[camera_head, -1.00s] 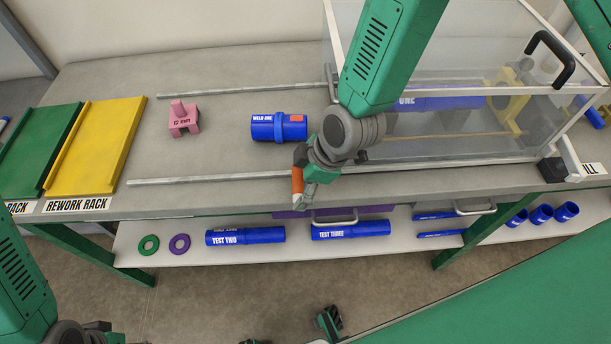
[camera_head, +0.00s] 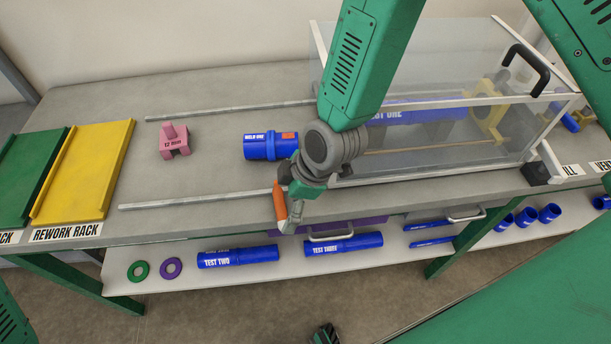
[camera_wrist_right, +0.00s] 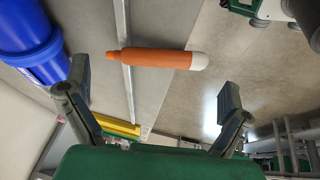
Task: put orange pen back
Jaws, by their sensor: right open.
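The orange pen (camera_head: 279,203) is near the front edge of the bench, below the blue WELD ONE pipe. My right gripper (camera_head: 291,190) is beside it, pointing down. In the right wrist view the pen (camera_wrist_right: 155,58) lies crosswise ahead of the two spread fingers (camera_wrist_right: 155,84), its pale end to the right, over the floor. The fingers are open and do not close on it. Whether the pen touches the bench or a finger cannot be told.
The WELD ONE pipe (camera_head: 269,147) and a pink block (camera_head: 174,144) stand between two rails (camera_head: 200,199). A clear enclosure (camera_head: 450,60) is at the right. Yellow (camera_head: 85,175) and green racks (camera_head: 30,180) are at the left. Several blue pipes lie on the lower shelf (camera_head: 180,288).

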